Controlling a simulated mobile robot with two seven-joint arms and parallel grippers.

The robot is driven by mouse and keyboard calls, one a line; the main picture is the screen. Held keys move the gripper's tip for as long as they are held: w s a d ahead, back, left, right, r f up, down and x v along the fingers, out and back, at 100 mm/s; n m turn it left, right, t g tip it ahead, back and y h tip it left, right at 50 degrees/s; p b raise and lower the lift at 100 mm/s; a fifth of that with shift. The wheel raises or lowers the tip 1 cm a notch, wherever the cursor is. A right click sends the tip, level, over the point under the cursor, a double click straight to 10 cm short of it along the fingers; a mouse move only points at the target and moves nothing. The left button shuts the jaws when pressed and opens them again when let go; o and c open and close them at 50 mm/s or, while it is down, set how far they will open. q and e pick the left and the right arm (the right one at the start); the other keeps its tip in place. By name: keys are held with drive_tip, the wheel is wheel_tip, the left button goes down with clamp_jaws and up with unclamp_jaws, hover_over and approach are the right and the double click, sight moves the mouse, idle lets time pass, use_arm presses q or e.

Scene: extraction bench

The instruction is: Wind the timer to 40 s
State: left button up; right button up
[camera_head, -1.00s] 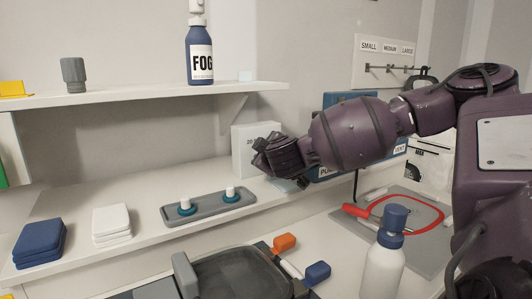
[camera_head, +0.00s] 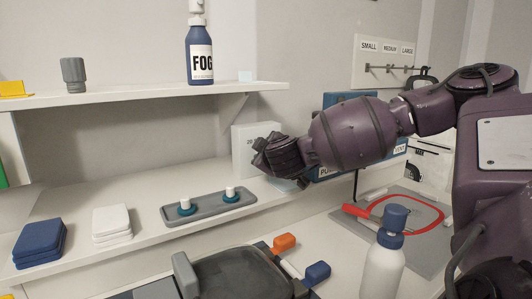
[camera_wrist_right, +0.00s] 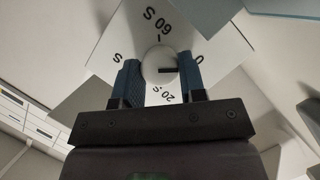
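The timer (camera_head: 243,148) is a pale box standing on the bench shelf, partly hidden behind my right gripper (camera_head: 275,160) in the head view. In the right wrist view the white timer face (camera_wrist_right: 215,40) shows the marks 60 S, 20 S, a 0 at right and an S at left, its number hidden. The round white knob (camera_wrist_right: 158,58) is at its centre, with a dark pointer toward the 0 side. The two blue fingers of my right gripper (camera_wrist_right: 161,75) lie against opposite sides of the knob, with no clear gap. My left gripper is not in view.
A blue box (camera_head: 340,98) stands close behind my right forearm. A grey tray with two pegs (camera_head: 210,208) sits left of the gripper. A white bottle with a blue cap (camera_head: 384,265) stands in front. Folded blue (camera_head: 40,240) and white (camera_head: 111,222) cloths lie at left.

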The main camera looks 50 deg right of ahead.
drive_tip(key=o, duration=0.9)
drive_tip(key=shift+s+a+r, duration=0.15)
drive_tip(key=shift+s+a, duration=0.1)
drive_tip(key=shift+s, duration=0.15)
drive_tip(key=p+v, duration=0.2)
drive_tip(key=v, duration=0.8)
